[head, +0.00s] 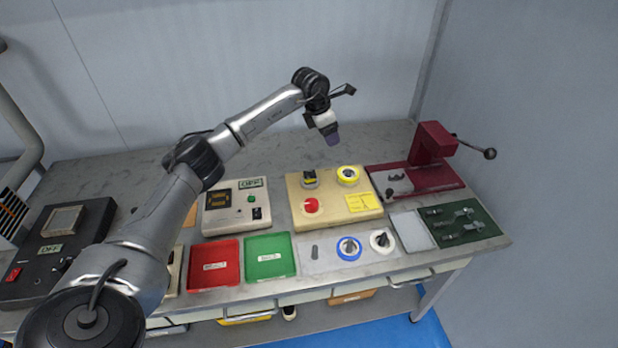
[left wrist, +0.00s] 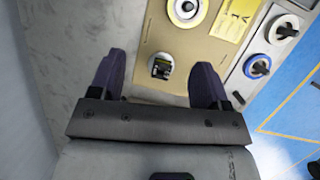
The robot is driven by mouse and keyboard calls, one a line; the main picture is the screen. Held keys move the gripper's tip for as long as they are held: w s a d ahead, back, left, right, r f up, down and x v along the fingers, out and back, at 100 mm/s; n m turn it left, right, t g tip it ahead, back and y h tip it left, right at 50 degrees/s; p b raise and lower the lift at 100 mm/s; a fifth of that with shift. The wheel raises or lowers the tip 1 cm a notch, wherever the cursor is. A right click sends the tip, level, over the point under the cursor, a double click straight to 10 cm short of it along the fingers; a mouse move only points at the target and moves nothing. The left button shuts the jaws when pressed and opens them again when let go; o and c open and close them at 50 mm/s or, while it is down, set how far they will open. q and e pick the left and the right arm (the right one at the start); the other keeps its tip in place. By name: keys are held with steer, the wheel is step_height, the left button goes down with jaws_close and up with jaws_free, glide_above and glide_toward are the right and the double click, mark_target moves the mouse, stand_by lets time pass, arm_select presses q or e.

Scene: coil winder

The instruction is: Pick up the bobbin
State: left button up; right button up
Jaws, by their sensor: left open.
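A small dark piece with yellow on it, which looks like the bobbin (head: 310,179), stands on the back left of the tan box (head: 298,215). It is too small to be sure of its details. In the left wrist view the bobbin (left wrist: 161,67) shows between the two fingertips, farther down on the box. My left gripper (head: 333,138) points down above and behind the box, apart from the bobbin. In the left wrist view the left gripper (left wrist: 160,62) has its dark purple fingers wide apart with nothing held. My right gripper is not seen.
On the box are a yellow-and-white roll (head: 348,175) and a red button (head: 311,205). Blue (head: 349,248) and white (head: 381,240) spools lie in front. A dark red press (head: 431,147) stands right. Red (head: 214,264) and green (head: 269,256) trays lie left.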

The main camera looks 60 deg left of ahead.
arm_select(q)
steer(key=s+g, duration=0.3)
steer(key=s, duration=0.2)
steer(key=m+g+b, duration=0.1)
steer(key=b, duration=0.1)
glide_above(310, 175)
steer(key=f, duration=0.9)
steer(key=shift+s+d+f, duration=0.1)
steer(key=shift+d+f, duration=0.2)
steer(key=shift+s+f+b, duration=0.2)
steer(key=shift+f+b, duration=0.75)
steer(key=shift+f, duration=1.65)
steer(key=shift+c, duration=0.4)
